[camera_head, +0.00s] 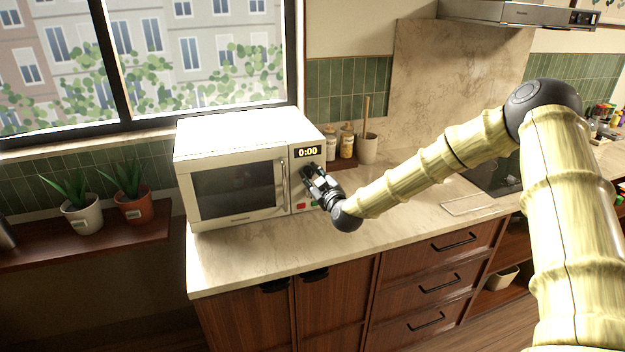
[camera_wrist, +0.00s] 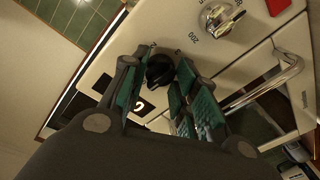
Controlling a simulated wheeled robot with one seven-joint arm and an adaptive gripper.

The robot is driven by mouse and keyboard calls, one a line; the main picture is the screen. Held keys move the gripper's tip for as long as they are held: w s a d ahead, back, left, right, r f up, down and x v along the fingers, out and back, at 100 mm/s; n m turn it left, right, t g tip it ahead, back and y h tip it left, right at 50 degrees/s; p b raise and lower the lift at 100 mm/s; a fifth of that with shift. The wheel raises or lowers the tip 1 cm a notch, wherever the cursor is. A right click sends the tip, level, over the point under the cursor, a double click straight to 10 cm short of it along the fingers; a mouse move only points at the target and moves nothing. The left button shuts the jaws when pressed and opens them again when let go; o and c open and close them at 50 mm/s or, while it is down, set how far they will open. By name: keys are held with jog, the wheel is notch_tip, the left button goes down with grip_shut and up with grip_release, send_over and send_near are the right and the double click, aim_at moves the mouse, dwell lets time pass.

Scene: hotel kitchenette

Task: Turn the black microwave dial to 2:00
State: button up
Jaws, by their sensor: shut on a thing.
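The white microwave (camera_head: 240,135) stands on the counter with its door closed, and its display (camera_head: 308,152) reads 0:00. In the wrist view, the black dial (camera_wrist: 160,70) is on the white control panel, between the fingers of my gripper (camera_wrist: 165,62). My gripper (camera_head: 308,174) is shut on the dial, just under the display in the head view. It hides the dial there. The dial's pointer mark cannot be made out. Part of the display (camera_wrist: 141,106) shows in the wrist view, partly covered by a finger.
A chrome dial (camera_wrist: 218,18) with printed numbers sits on the same panel, near a red button (camera_wrist: 279,4). The metal door handle (camera_head: 285,186) is left of my gripper. Jars (camera_head: 346,143) and a utensil pot (camera_head: 367,149) stand right of the microwave. The counter in front is clear.

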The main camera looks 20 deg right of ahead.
jog(key=m+b, duration=0.6)
jog(key=b, duration=0.1)
jog(key=m+t+b, duration=0.1)
jog(key=m+b, duration=0.5)
jog(key=b, duration=0.1)
jog(key=shift+f+h, duration=0.2)
jog(key=shift+h, duration=0.2)
jog(key=m+b, duration=0.5)
jog(key=m, duration=0.1)
jog(key=shift+d+h, duration=0.1)
jog(key=shift+h, duration=0.3)
jog(key=m+b, duration=0.3)
jog(key=shift+m+h, duration=0.3)
jog(key=shift+r+m+b, duration=0.15)
jog(key=shift+m+b, duration=0.9)
jog(key=shift+m, duration=0.35)
